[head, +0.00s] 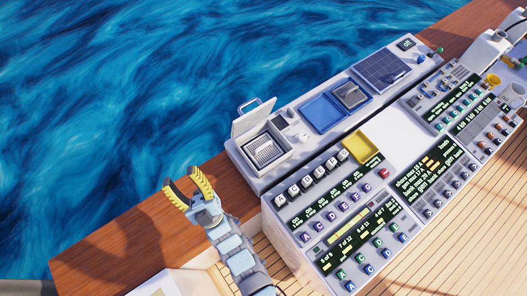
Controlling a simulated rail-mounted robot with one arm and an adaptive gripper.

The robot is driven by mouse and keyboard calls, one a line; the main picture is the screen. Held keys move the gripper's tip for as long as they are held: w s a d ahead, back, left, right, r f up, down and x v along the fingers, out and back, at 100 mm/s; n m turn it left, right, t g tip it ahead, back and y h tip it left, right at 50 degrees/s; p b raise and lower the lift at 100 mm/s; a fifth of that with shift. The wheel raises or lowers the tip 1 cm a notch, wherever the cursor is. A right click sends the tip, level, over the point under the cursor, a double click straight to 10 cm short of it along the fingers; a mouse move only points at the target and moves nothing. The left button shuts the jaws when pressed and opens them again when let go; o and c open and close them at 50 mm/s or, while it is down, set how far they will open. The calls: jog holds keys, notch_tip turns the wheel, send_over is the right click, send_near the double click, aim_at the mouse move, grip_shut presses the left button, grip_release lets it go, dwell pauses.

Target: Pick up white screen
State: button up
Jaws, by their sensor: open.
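A blank, bright white flat panel (400,138) lies on the console, between the yellow tray and the dark green-text displays. It is the only thing that looks like a white screen, but I cannot tell whether it is loose or part of the console top. My gripper (181,177), with yellow ribbed fingers, is open and empty. It is left of the console, over the wooden deck edge, well apart from the white panel. No other thing is between its fingers.
An open hatch (257,122) with a raised lid is at the console's left end. A yellow tray (362,149), blue trays (324,111) and a dark solar-like panel (381,68) sit nearby. Rows of buttons and knobs cover the console front. Water lies beyond the wooden edge.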

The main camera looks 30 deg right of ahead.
jog(key=w+a+f+n+g+b, duration=0.2)
jog(key=w+a+f+n+g, duration=0.15)
jog(key=w+f, duration=0.35)
jog(key=w+a+f+n+g+b, duration=0.2)
jog(key=w+a+f+n+g, duration=0.15)
jog(key=w+f, duration=0.35)
jog(key=w+d+f+n+g+h+b, duration=0.1)
jog(key=w+f+n+g+h+b, duration=0.35)
jog(key=w+f, duration=0.65)
jog(key=g+h+b, duration=1.1)
jog(key=g+h, duration=0.4)
jog(key=h, duration=0.1)
send_near(261, 147)
jog(key=shift+n, duration=0.35)
jog(key=b+x, duration=0.2)
jog(key=x, duration=0.8)
jog(key=shift+d+f, duration=0.1)
jog(key=shift+d, duration=0.1)
jog(key=shift+c, duration=0.3)
